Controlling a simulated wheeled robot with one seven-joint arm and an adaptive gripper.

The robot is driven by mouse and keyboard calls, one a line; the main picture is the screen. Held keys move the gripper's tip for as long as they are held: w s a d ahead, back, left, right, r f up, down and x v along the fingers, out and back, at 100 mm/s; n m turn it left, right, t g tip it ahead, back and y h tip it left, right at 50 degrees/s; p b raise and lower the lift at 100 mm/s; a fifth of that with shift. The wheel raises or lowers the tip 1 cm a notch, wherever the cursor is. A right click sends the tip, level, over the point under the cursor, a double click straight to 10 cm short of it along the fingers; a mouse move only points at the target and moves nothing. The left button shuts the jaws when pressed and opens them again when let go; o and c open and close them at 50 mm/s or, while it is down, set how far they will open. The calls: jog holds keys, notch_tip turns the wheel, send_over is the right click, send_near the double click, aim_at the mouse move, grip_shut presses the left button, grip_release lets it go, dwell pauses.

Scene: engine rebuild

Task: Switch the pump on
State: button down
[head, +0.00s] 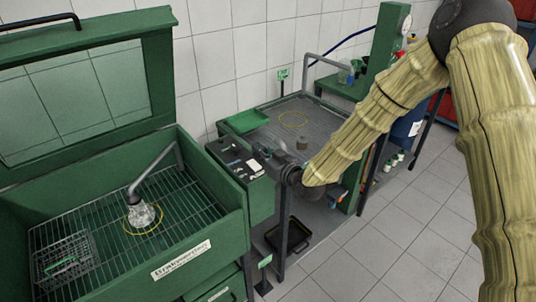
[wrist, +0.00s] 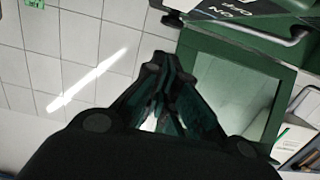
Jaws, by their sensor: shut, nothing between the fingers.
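A green control box (head: 258,195) stands at the right side of the wash cabinet, with a dark panel (head: 235,160) bearing white markings on top. In the wrist view a dark panel (wrist: 240,12) carries white ON and OFF lettering, upside down, near the top edge. The switch itself I cannot make out clearly. My gripper (head: 264,153) is shut and empty, beside the right edge of the panel in the head view. In the wrist view my gripper (wrist: 155,72) points towards the panel, its fingertips apart from the lettering. Whether it touches anything I cannot tell.
The green wash cabinet (head: 165,262) has its windowed lid (head: 160,75) raised. Inside are a wire basket (head: 65,258), a bent spout (head: 150,175) with a clear shape below it, and a yellow ring (head: 128,228). A grey-topped bench (head: 270,140) stands behind my gripper. The tiled floor (head: 400,245) at right is clear.

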aim_at(256, 166)
jog(key=shift+w+a+f+p, duration=0.6)
jog(key=shift+w+a+f, duration=0.2)
jog(key=shift+w, duration=0.1)
jog(key=shift+w+f+p, duration=0.1)
jog(key=shift+f+p, duration=0.35)
jog(key=shift+f, duration=0.85)
jog(key=shift+d, duration=0.1)
